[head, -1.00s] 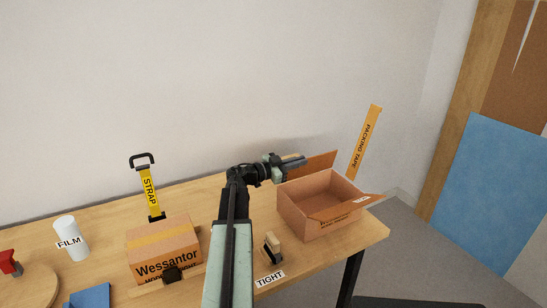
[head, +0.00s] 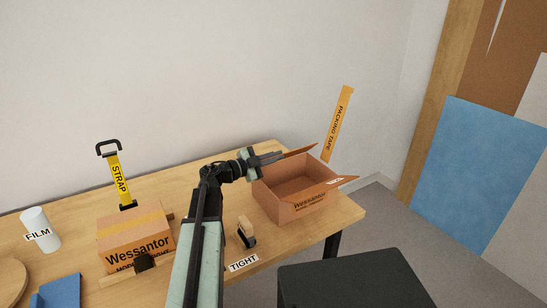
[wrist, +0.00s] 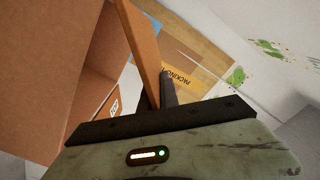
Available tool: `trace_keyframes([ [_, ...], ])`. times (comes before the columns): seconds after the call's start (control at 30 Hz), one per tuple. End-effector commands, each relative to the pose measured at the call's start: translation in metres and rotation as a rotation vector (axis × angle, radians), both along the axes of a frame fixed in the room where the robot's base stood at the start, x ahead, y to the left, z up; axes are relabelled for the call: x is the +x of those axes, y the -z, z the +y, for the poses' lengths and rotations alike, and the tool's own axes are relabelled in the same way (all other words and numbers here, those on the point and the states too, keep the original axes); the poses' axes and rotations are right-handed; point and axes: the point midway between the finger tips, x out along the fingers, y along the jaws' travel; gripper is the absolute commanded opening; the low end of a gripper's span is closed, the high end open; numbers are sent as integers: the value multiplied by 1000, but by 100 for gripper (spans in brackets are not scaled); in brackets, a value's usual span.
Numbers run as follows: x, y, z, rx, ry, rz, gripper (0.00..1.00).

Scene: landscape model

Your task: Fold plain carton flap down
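The open carton (head: 300,207), marked "Wessantor", stands at the right end of the table. Its plain far flap (head: 302,150) is raised and shows as a thin tilted strip. A labelled flap (head: 340,182) slants outward on the right side. My gripper (head: 270,158) is at the far-left side of the carton, level with the plain flap. In the wrist view, the plain flap (wrist: 142,45) runs down to my fingers (wrist: 160,95) and partly hides them. One dark finger shows just right of the flap. I cannot tell whether the fingers are apart or hold the flap.
A closed carton (head: 135,238), a yellow strap (head: 119,180), a white film roll (head: 38,228) and a blue item (head: 60,290) are on the left. A tape tool (head: 246,230) sits before the open carton. A dark stool (head: 350,283) is in front.

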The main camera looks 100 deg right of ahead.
Motion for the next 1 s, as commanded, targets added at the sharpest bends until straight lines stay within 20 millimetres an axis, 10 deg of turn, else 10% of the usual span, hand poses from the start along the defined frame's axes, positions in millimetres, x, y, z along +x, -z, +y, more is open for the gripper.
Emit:
trace_keyframes([
  [0.4, -11, -1, 3, -5, 14, 2, 0],
  [0.5, -11, -1, 4, -5, 15, 2, 26],
  [0.77, -10, -1, 4, -5, 14, 1, 26],
  [1.0, 22, 0, 16, -5, 10, 1, 26],
])
